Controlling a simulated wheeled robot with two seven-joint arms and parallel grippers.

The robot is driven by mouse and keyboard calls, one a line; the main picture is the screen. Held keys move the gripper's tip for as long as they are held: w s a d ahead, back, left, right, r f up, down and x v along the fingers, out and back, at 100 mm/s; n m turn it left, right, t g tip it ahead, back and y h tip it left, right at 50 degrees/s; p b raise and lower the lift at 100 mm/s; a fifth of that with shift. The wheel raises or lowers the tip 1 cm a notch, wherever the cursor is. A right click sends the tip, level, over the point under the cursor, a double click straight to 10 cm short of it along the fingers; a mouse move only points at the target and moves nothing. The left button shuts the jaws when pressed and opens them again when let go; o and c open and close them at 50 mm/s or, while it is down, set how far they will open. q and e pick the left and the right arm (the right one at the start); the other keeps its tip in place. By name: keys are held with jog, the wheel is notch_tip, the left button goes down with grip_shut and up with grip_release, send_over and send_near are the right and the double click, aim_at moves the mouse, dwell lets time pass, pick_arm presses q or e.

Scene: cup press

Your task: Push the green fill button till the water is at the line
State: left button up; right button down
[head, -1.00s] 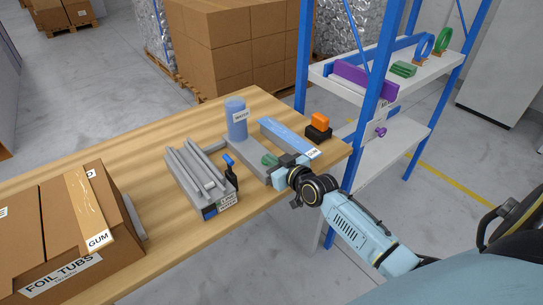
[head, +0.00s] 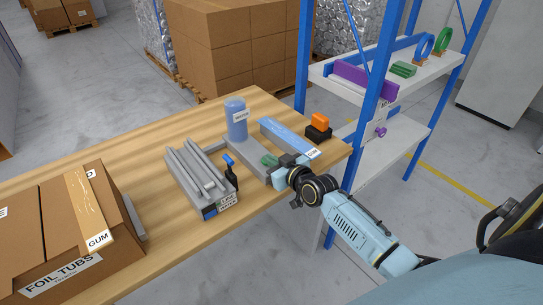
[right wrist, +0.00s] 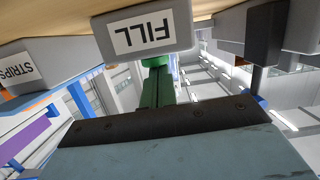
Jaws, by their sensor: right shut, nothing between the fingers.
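The blue see-through water cylinder (head: 236,108) stands upright with a white label on its side, at the back of a grey base (head: 243,147) on the table. The fill line and the exact water level are too small to tell. The green fill button (head: 268,160) shows at the front end of this base; in the right wrist view a green part (right wrist: 156,88) is by the block labelled FILL (right wrist: 143,34). My right gripper (head: 285,164) is shut and empty, right at the button; whether it touches cannot be told. My left gripper is out of view.
A grey ribbed device with a blue-tipped lever (head: 198,180) stands left of the base. A blue-topped long box (head: 287,137) and an orange-and-black block (head: 319,128) are to the right. A FOIL TUBS carton (head: 65,235) fills the near left. A blue-post shelf (head: 366,100) stands beyond.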

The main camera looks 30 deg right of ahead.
jog(key=shift+s+f, duration=0.1)
jog(key=shift+f, duration=0.15)
jog(key=shift+r+p, duration=0.35)
jog(key=shift+p, duration=0.05)
notch_tip(320, 180, up, 4)
jog(key=p, duration=0.4)
jog(key=shift+r, duration=0.2)
jog(key=v, duration=0.9)
jog(key=shift+s+p, duration=0.4)
jog(key=shift+f, duration=0.25)
